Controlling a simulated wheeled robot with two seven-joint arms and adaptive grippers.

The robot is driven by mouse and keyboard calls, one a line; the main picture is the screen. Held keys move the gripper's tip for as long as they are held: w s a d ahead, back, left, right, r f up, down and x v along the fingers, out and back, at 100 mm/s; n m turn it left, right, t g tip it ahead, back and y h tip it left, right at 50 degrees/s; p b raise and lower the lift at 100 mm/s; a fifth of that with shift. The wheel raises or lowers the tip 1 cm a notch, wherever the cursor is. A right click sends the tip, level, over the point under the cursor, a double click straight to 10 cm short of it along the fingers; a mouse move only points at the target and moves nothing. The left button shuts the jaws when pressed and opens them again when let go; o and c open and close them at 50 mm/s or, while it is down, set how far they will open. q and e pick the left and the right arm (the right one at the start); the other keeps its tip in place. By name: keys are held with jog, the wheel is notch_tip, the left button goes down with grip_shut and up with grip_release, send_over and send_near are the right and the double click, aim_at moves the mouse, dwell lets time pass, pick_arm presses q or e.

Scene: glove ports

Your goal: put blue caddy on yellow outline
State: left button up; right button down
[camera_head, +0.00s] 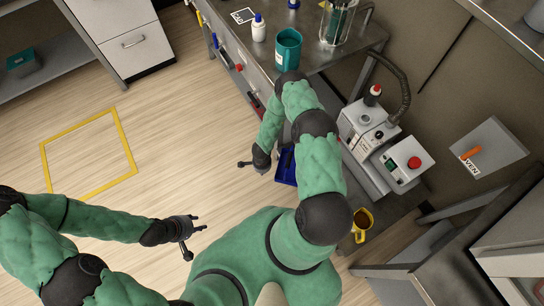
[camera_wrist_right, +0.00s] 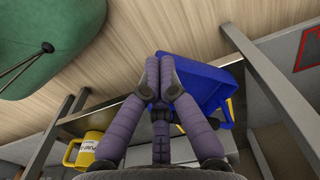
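The blue caddy (camera_head: 286,168) is partly hidden behind my right arm in the head view, at the bench's lower edge. In the wrist view the caddy (camera_wrist_right: 215,82) lies just beyond and right of my right gripper (camera_wrist_right: 160,72). Its fingertips appear close together at the caddy's near corner; whether they grip it I cannot tell. In the head view the right gripper (camera_head: 252,163) is beside the caddy's left side, partly hidden. The yellow outline (camera_head: 127,143) is an empty square on the floor at left. My left gripper (camera_head: 194,240) is open and empty over the floor.
A steel bench (camera_head: 345,50) carries a teal cup (camera_head: 288,49) and a white bottle (camera_head: 258,29). Grey equipment (camera_head: 360,128) and a yellow mug (camera_head: 362,222) stand to the right. A drawer cabinet (camera_head: 135,45) is at upper left. The floor between outline and bench is clear.

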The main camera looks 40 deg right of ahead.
jog(key=d+f+m+b, duration=0.1)
jog(key=d+f+b, duration=0.4)
jog(key=f, duration=0.6)
jog(key=shift+s+b, duration=0.25)
jog(key=shift+b, duration=0.25)
